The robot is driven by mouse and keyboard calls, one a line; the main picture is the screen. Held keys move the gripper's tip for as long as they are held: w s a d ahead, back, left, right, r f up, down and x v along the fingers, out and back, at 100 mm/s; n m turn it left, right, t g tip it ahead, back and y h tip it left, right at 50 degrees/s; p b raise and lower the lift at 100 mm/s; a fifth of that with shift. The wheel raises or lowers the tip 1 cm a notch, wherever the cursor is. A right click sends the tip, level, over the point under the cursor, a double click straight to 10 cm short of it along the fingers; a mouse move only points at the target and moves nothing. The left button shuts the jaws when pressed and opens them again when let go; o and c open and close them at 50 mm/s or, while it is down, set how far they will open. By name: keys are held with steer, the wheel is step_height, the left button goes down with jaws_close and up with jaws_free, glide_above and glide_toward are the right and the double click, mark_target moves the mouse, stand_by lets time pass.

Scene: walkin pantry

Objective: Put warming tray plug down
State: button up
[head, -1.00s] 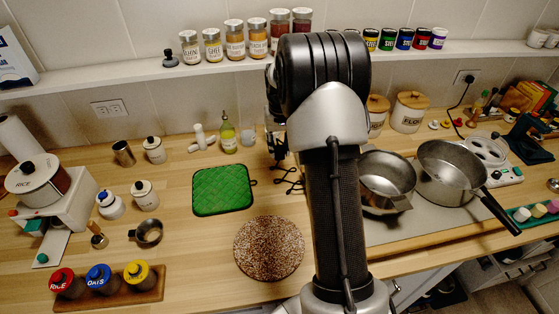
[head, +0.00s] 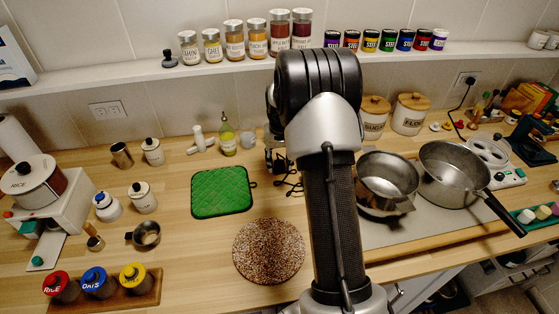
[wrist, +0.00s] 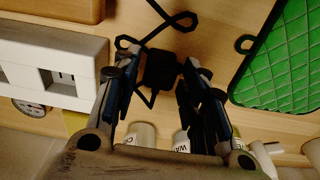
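The black warming tray plug (wrist: 160,68) shows in the wrist view between my fingertips, low over the wooden counter. I cannot tell whether the plug touches the counter.
A green quilted mat (head: 222,192) lies left of my gripper, with a speckled round mat (head: 269,251) in front. An oil bottle (head: 227,138) and a glass (head: 247,138) stand close by. Pans (head: 388,178) stand right.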

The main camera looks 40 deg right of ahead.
steer(key=shift+o, duration=0.5)
steer(key=shift+r, duration=0.15)
step_height(320, 180, up, 12)
steer(key=s+p, duration=0.1)
steer(key=p, duration=0.2)
steer(key=s+a+r+n, duration=0.1)
steer(key=s+a+r, duration=0.3)
steer(key=a+r, duration=0.45)
steer(key=s+a+r+n+t, duration=0.2)
steer(key=s+a+r, duration=0.3)
steer(key=s+a, duration=0.3)
steer(key=s+a+n, duration=0.1)
steer(key=s+a, duration=0.3)
steer(key=s, duration=0.4)
steer(key=s+a+f+n+t, duration=0.1)
steer(key=s+a, duration=0.4)
steer(key=s, duration=0.4)
steer(key=shift+a+y, duration=0.2)
steer(key=shift+y, duration=0.1)
steer(key=shift+w, duration=0.1)
